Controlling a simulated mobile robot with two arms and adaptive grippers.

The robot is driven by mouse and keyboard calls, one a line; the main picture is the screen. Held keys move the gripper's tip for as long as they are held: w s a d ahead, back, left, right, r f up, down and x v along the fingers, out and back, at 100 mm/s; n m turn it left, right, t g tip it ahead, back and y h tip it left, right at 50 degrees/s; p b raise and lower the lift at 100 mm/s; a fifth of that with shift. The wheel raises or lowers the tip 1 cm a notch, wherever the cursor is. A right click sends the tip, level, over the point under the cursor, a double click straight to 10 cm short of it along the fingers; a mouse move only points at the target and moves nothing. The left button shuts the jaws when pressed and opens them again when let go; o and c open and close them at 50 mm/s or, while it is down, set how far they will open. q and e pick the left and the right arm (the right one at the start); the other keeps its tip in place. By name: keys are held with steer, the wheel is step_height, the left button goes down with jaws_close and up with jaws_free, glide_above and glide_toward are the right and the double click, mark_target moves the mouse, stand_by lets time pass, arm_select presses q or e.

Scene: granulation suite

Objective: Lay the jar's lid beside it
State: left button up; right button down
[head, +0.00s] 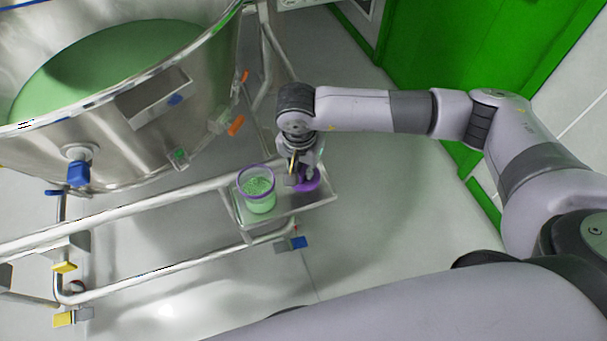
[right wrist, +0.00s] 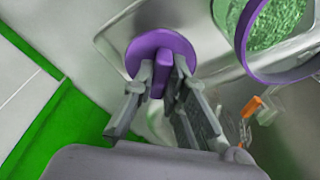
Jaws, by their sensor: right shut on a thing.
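The jar (head: 259,192) is clear with a purple rim and holds green granules. It stands upright and open on a small metal shelf (head: 290,212); part of it shows at the upper right of the right wrist view (right wrist: 275,35). The purple lid (head: 310,185) is at the jar's right, over the shelf, apart from the jar. My right gripper (head: 303,176) is shut on the lid's upright handle, seen between the fingers in the right wrist view (right wrist: 161,76). I cannot tell whether the lid touches the shelf. My left gripper is not in view.
A large steel vessel (head: 150,120) with green contents stands at the upper left. Metal rails (head: 130,216) run beside the shelf. A green door (head: 470,60) is at the upper right. The floor (head: 390,220) right of the shelf is clear.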

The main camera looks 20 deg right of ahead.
mark_target(304, 178)
step_height(304, 178, down, 3)
steer(key=shift+f, duration=0.15)
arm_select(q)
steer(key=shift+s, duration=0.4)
arm_select(e)
steer(key=shift+f, duration=0.1)
steer(key=shift+f, duration=0.1)
steer(key=c, duration=1.6)
jaws_free()
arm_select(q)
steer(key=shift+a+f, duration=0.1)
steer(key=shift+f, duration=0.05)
